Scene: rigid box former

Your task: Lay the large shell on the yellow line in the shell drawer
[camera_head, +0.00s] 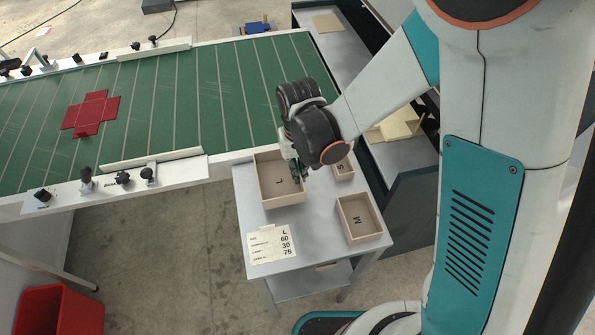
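The large shell (268,187) is an open tan box marked L, on the small grey table at the green conveyor's end. My gripper (298,174) points down at the shell's upper right wall, close to the M and S boxes. Its fingertips are small, dark and partly hidden by the wrist, so I cannot tell whether they touch or grip the wall. I cannot make out a yellow line or clearly identify the shell drawer.
The medium box (360,218) marked M and small box (344,167) marked S share the grey table (312,244). A paper card (273,243) lies at its front left. The green conveyor (190,95) carries a red cross-shaped blank (91,114). A red bin (60,310) stands lower left.

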